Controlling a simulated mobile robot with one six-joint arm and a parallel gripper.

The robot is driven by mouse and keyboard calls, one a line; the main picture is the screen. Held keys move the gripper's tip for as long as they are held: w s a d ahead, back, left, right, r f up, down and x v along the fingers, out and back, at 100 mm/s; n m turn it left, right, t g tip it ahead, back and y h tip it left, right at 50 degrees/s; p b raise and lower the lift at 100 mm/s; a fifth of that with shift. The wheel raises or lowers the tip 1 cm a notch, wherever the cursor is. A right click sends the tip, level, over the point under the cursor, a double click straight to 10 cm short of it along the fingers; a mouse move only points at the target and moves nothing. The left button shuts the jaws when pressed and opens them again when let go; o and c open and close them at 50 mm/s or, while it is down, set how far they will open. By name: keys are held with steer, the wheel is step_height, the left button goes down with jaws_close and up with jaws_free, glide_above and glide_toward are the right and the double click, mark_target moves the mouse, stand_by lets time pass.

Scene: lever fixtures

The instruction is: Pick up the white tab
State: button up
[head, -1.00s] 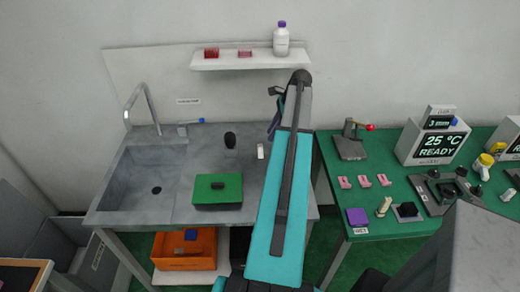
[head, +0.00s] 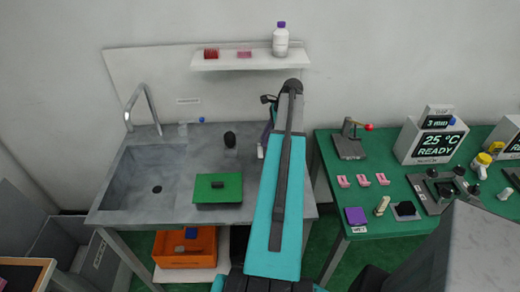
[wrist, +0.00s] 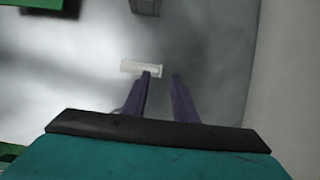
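The white tab (head: 260,152) is a small pale piece on the grey counter (head: 235,135), right of the black oval object. In the wrist view the tab (wrist: 141,69) lies flat, its long side running across the picture. My gripper (wrist: 162,76) is open and empty, with two purple fingers apart. The left fingertip overlaps the tab's right end in the picture; most of the tab is left of the fingers. I cannot tell whether they touch. In the head view my gripper (head: 267,135) is close to the tab and partly hidden behind my arm.
The sink (head: 150,180) is farther left. A shelf (head: 250,63) holds a bottle and racks above. A green table (head: 390,180) stands right.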

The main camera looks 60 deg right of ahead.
steer(key=shift+x, duration=0.75)
jaws_close()
